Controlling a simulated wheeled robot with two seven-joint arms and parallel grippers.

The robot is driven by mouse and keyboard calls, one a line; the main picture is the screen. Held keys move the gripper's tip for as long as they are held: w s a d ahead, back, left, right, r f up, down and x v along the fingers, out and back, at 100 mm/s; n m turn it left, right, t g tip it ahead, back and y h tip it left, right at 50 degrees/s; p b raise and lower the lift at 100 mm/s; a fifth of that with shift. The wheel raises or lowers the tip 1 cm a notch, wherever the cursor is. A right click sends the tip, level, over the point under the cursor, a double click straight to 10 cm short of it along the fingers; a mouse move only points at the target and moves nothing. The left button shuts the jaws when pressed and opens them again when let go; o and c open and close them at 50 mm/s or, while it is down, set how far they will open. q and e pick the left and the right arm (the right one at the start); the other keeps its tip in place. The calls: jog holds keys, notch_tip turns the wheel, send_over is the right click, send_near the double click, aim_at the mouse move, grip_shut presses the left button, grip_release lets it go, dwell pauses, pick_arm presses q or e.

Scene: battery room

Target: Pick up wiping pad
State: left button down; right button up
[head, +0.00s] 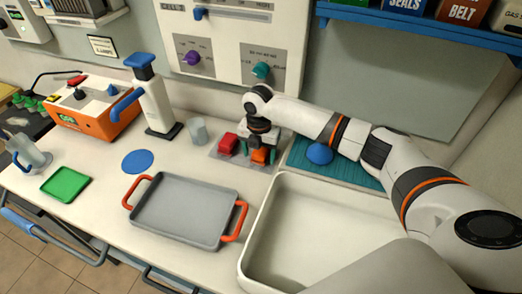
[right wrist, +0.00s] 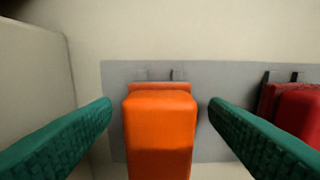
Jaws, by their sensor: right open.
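An orange block (right wrist: 160,130), likely the wiping pad, stands on a grey plate (right wrist: 232,147) in the right wrist view. It also shows in the head view (head: 260,156), partly covered by my gripper. My right gripper (right wrist: 160,103) is open, with one green finger on each side of the orange block. Gaps show between the block and both fingertips. In the head view, my right gripper (head: 258,143) points down over the grey plate. My left gripper is not in view.
A red block (head: 228,143) stands beside the orange one. A teal mat with a blue dome (head: 319,153) lies to the right. A large white tray (head: 258,235) and a grey tray with orange handles (head: 180,212) are in front.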

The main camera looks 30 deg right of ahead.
aim_at(260, 151)
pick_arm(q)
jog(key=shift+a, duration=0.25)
pick_arm(e)
jog(key=shift+f, duration=0.15)
jog(key=shift+c, duration=0.2)
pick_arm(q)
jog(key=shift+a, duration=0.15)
pick_arm(e)
jog(key=c, duration=1)
jog(key=shift+c, duration=0.2)
